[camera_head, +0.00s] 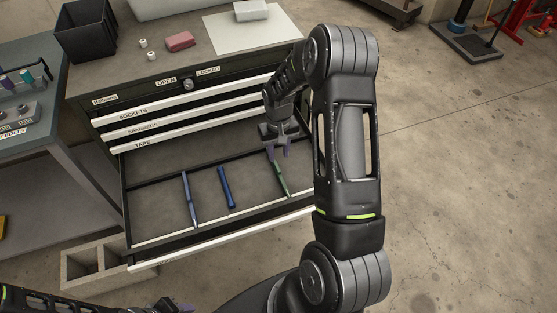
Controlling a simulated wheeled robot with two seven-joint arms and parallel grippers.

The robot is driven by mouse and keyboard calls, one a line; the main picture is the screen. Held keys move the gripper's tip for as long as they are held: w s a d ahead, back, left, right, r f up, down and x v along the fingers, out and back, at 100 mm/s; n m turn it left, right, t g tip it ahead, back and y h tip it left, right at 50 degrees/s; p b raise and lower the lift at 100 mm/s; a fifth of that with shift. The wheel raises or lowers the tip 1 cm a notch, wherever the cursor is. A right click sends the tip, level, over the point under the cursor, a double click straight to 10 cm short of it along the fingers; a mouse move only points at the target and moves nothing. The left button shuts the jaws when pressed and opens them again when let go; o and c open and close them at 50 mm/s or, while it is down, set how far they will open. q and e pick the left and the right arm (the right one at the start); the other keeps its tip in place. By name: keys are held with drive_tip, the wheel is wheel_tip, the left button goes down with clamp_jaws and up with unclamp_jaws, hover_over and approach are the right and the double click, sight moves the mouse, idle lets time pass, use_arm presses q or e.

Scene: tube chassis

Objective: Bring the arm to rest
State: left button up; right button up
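My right gripper (278,151) is over the right part of the open bottom drawer (150,215). The tool lies in the drawer. Two blue-handled tools lie to its left, one long and thin (189,198) and one shorter and thicker (226,187). My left gripper (178,306) shows only in part at the bottom edge, in front of the cabinet, and its fingers are mostly cut off.
The cabinet top holds a black bin (86,32), a reddish block (180,41), small white cylinders and a pale sheet (237,36). A grey table (40,130) stands at the left. A hollow concrete block (85,268) lies below the drawer.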

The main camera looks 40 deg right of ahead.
wheel_tip(320, 180, up, 2)
idle(0.6)
